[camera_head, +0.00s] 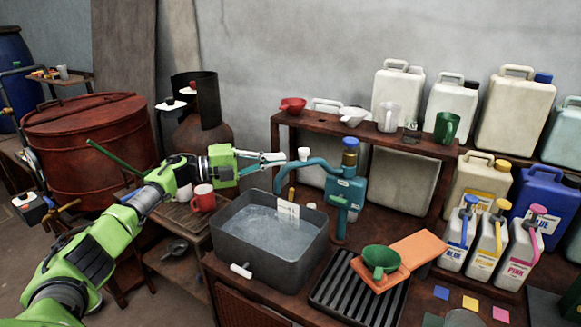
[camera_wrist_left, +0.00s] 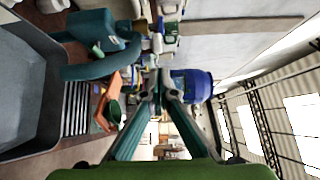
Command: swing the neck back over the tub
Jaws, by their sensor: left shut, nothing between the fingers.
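The teal neck (camera_head: 315,165) reaches left from the teal pump (camera_head: 347,190) and bends down at its end. That end shows near the back edge of the grey tub (camera_head: 318,255), which holds water; I cannot tell whether it is over the water. My left gripper (camera_head: 283,158) is shut and empty, just behind and above the neck's bend in the head view. In the left wrist view the fingers (camera_wrist_left: 160,88) are together, and the neck (camera_wrist_left: 95,68) lies to their left, apart from them. My right gripper is out of view.
A wooden shelf (camera_head: 375,140) with a red funnel (camera_head: 293,104) and jugs stands behind the pump. A red mug (camera_head: 203,198) is left of the tub. A green funnel (camera_head: 381,259) and dye bottles (camera_head: 489,247) are at the right.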

